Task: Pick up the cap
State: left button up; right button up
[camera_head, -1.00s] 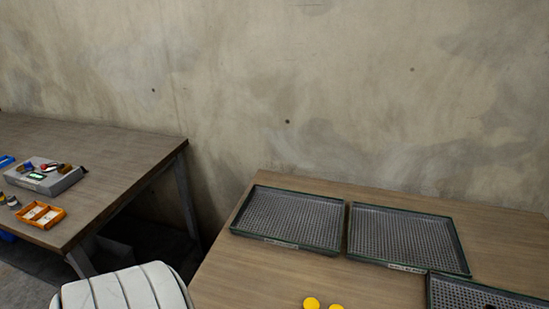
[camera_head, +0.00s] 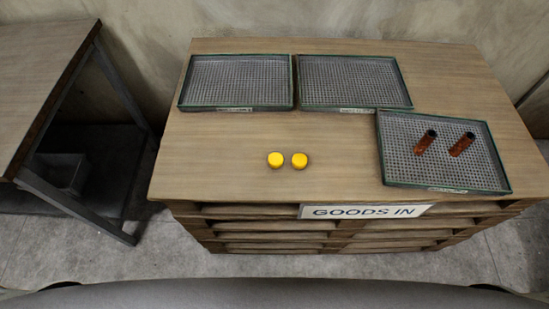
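Two yellow round caps sit side by side on the wooden table top (camera_head: 225,185), left of its middle and close to the front edge. The left cap (camera_head: 275,160) and the right cap (camera_head: 299,160) have a small gap between them. Neither of my grippers shows in the head view, so nothing is seen near the caps.
Two empty mesh trays, a left one (camera_head: 238,82) and a middle one (camera_head: 352,82), lie at the back. A "GOODS IN" sign (camera_head: 365,211) hangs in front. Another table (camera_head: 35,65) stands left.

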aim_at(276, 160)
jog(key=k+j+z, duration=0.1)
jog(key=z, duration=1.4)
jog(key=j+u, duration=0.3)
jog(key=u, duration=0.2)
jog(key=j+u, duration=0.3)
jog(key=u, duration=0.2)
jog(key=l+u, duration=0.2)
jog(key=l, duration=0.25)
jog(key=k+l+u, duration=0.15)
jog(key=l, duration=0.25)
jog(key=l+u, duration=0.2)
jog(key=l, duration=0.25)
jog(key=k, duration=0.05)
